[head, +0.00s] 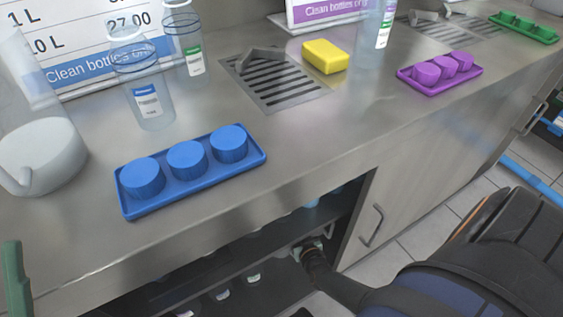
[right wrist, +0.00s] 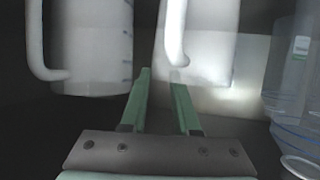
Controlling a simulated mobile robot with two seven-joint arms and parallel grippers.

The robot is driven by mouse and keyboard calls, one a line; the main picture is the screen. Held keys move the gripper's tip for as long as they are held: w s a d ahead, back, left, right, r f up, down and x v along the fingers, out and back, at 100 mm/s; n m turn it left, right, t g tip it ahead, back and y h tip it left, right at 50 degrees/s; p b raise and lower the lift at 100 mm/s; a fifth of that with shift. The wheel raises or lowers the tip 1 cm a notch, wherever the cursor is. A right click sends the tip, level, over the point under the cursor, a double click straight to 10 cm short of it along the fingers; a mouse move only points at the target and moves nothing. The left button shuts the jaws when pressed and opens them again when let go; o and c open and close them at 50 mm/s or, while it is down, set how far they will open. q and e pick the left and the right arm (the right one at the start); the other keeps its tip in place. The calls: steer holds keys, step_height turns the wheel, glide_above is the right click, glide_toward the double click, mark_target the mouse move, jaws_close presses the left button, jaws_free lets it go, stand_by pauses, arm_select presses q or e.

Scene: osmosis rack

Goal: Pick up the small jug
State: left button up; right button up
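In the right wrist view two white jugs stand inside the dark cabinet. One jug (right wrist: 95,45) is at the left, with its handle on its left side. The other jug (right wrist: 212,40) is ahead, with its handle also on its left, near my fingertips. Their tops are cut off, so I cannot tell which is smaller. My right gripper (right wrist: 161,78) is open and empty, just short of the second jug's handle. In the head view my right arm reaches into the cabinet under the counter. One green finger of my left gripper (head: 14,280) shows at the lower left edge.
A white jug (head: 42,155) stands on the counter (head: 330,120) at the left. A blue tray (head: 195,183) with blue caps lies beside it. A clear bottle (right wrist: 290,85) is close on the right in the cabinet. A cabinet door (head: 420,170) is right of the opening.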

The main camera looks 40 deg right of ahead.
jaws_close()
steer(key=shift+s+f, duration=0.1)
steer(key=shift+f, duration=0.05)
stand_by(0.8)
